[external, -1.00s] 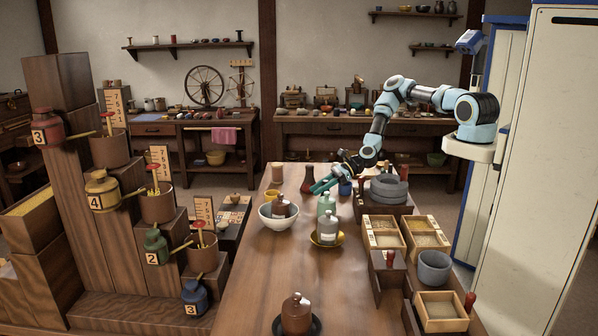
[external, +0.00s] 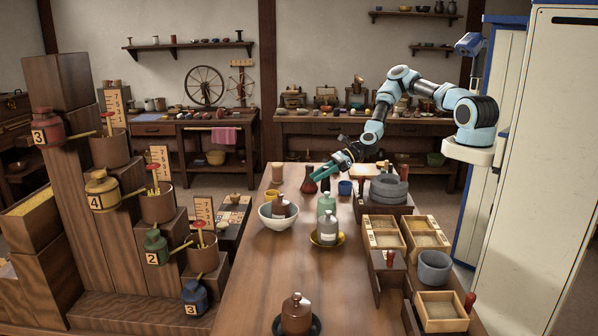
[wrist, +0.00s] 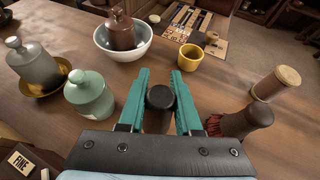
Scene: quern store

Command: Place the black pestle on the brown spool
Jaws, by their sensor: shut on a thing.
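My gripper (external: 316,174) is over the far part of the long table. In the wrist view its teal fingers (wrist: 160,92) are shut on a dark, round-ended thing, the black pestle (wrist: 160,98), held between them. Its lower part is hard to make out. The brown spool (wrist: 276,83), a short upright cylinder with a paler top, stands to the right of my gripper in the wrist view. In the external view the spool (external: 277,173) stands at the table's far left, apart from the gripper.
A yellow cup (wrist: 190,57), a white bowl (wrist: 101,42) holding a brown jar, a green bottle (wrist: 89,97) and a grey bottle (wrist: 33,65) stand nearby. Bare table lies between cup and spool.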

